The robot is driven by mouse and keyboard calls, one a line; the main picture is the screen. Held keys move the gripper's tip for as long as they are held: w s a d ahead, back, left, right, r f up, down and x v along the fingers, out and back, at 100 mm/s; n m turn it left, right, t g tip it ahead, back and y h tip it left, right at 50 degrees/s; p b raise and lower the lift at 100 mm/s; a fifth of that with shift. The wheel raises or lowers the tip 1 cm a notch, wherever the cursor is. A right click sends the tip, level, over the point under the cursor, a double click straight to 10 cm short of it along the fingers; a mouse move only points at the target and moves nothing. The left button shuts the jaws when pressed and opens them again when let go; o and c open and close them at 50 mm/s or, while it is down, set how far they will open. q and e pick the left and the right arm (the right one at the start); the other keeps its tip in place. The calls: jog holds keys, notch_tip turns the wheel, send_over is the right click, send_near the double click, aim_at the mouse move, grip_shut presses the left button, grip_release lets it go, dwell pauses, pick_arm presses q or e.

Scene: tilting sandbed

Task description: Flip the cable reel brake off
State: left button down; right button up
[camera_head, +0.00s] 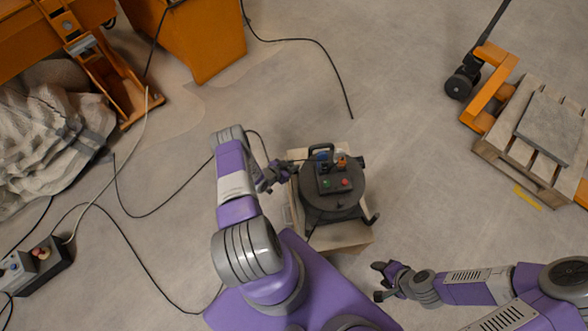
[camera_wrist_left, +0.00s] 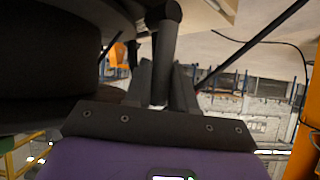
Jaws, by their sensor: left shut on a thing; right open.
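The cable reel (camera_head: 335,205) is a dark round drum with a black handle on a pale board. A control box with a red and a green button and blue and orange sockets sits on its top. My left gripper (camera_head: 288,168) is at the reel's upper left side. In the left wrist view my left gripper (camera_wrist_left: 162,95) is shut on a dark rod (camera_wrist_left: 167,45) beside the large dark drum (camera_wrist_left: 60,50). I cannot tell whether this rod is the brake lever. My right gripper (camera_head: 378,282) is open and empty, below and right of the reel, apart from it.
An orange pallet jack (camera_head: 490,85) and wooden pallet (camera_head: 530,135) stand at right. Orange machinery (camera_head: 195,40) and a pale sack (camera_head: 50,140) are at upper left. A socket box (camera_head: 35,265) is at lower left. Black cables cross the floor. Floor right of the reel is clear.

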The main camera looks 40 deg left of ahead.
pick_arm(q)
jog(key=shift+w+a, duration=0.2)
dwell(0.5)
jog(key=c, duration=1)
grip_release()
jog(key=p+v, duration=0.2)
jog(key=v, duration=0.5)
jog(key=shift+s+a+r, duration=0.1)
jog(key=shift+s+r, duration=0.1)
jog(key=shift+r, duration=0.05)
